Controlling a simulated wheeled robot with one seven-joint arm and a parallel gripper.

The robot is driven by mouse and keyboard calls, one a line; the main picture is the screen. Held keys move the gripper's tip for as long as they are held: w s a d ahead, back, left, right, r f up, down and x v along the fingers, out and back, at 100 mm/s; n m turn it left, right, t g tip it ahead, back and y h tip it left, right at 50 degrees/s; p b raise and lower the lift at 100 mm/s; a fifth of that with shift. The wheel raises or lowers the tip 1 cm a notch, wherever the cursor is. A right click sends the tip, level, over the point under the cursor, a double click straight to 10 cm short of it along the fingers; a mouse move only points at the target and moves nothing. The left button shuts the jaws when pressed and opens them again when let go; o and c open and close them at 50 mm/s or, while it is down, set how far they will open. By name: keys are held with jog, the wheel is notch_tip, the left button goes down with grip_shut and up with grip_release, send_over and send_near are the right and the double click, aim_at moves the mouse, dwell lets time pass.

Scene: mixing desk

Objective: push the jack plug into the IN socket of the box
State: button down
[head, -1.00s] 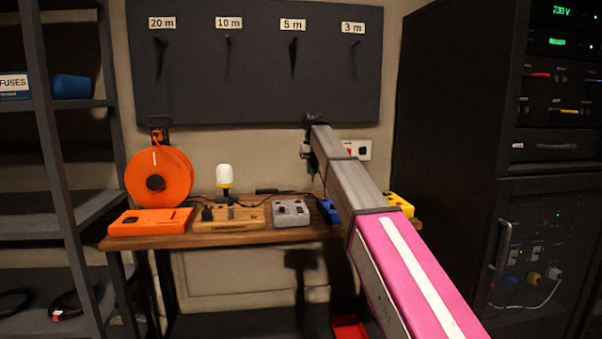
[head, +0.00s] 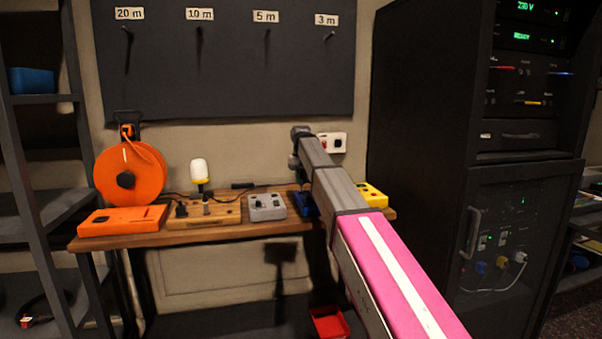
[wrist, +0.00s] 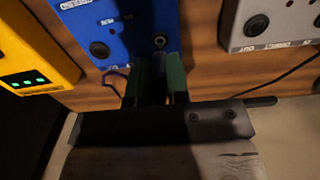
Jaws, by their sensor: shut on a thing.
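The blue box (wrist: 135,20) stands just ahead of my gripper in the wrist view, with a dark round socket or knob (wrist: 98,49) and a small metal-ringed socket (wrist: 160,40) on its face. White labels on it are too blurred to read surely. My gripper (wrist: 157,84), with green finger pads, is shut on the dark jack plug (wrist: 159,66). The plug points at the metal-ringed socket; shadow hides whether its tip touches or enters. In the head view the blue box (head: 304,205) is partly behind my arm, and my gripper is hidden.
A grey box (wrist: 272,22) and a yellow box (wrist: 30,50) flank the blue one. A dark cable (wrist: 285,75) lies on the wooden desk. In the head view, an orange reel (head: 130,190) and white lamp (head: 199,170) stand left, and a dark rack (head: 450,120) stands right.

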jog(key=shift+f, duration=0.3)
jog(key=shift+f, duration=0.45)
jog(key=shift+f, duration=0.3)
dwell(1.9)
jog(key=c, duration=1)
grip_release()
notch_tip(320, 180, up, 11)
jog(key=shift+f, duration=0.1)
